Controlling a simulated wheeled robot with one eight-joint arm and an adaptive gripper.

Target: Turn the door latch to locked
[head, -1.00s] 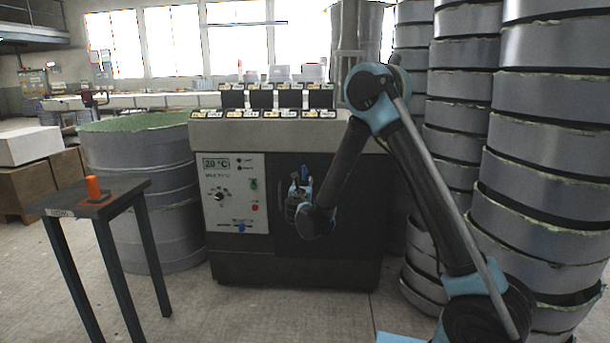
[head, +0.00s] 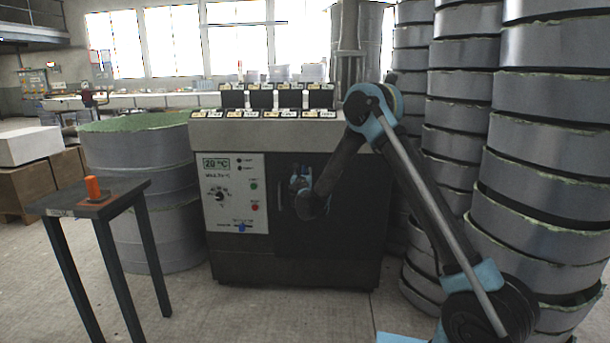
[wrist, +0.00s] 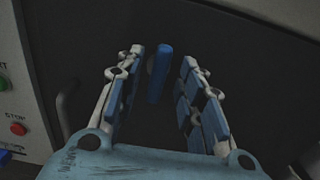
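The door latch (wrist: 158,72) is a blue upright lever on the dark door (wrist: 230,60), just beyond my fingertips in the wrist view. My gripper (wrist: 160,68) is open, with one blue-padded finger on each side of the latch and a visible gap to both. In the head view my gripper (head: 300,180) is in front of the dark door (head: 350,225) of the cabinet and hides the latch.
The cabinet's control panel (head: 236,193) with knob and buttons is left of the door. A door handle (wrist: 66,108) is left of my gripper. A small table (head: 70,200) stands left; stacked grey moulds (head: 540,170) stand close on the right.

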